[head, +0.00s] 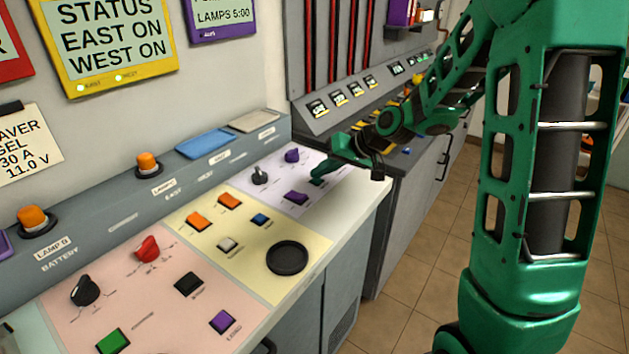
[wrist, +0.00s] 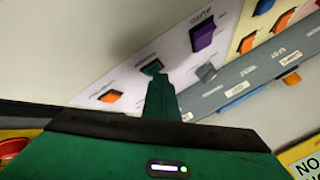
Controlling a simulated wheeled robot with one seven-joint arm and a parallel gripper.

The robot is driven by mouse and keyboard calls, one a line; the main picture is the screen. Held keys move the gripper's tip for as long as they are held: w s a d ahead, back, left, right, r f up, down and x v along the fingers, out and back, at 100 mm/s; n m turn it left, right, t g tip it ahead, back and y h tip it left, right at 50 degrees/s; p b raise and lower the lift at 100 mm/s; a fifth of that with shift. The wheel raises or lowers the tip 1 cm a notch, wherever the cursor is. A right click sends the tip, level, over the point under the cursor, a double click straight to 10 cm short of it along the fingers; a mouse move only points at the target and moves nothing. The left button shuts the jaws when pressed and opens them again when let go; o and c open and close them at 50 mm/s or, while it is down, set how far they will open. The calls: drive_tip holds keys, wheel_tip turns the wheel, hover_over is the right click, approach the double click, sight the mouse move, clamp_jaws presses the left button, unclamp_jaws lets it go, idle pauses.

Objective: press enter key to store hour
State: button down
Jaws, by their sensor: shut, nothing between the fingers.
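My gripper (head: 322,170) is shut, with nothing between its fingers, and reaches down over the lavender section (head: 318,201) of the sloping control desk. A small green key (wrist: 152,66) lies just ahead of the fingertips (wrist: 158,80) in the wrist view. The fingers cover part of the view around it, and I cannot tell whether they touch it. A purple key (wrist: 203,36) beside the lettering AUTO and a grey knob (wrist: 206,72) are to its right; an orange key (wrist: 110,96) is to its lower left. The label by the green key is too blurred to read.
The purple key also shows in the head view (head: 296,197). A yellow section (head: 308,243) with a round black pad (head: 287,258) and a pink section (head: 160,300) lie to the left. A purple wall sign (head: 222,18) reads LAMPS 5:00. Tiled floor (head: 440,240) is clear at right.

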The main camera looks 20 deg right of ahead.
sight(321, 183)
idle(0.6)
drive_tip(key=shift+r, duration=0.8)
drive_tip(key=shift+r, duration=0.1)
drive_tip(key=shift+r, duration=2.4)
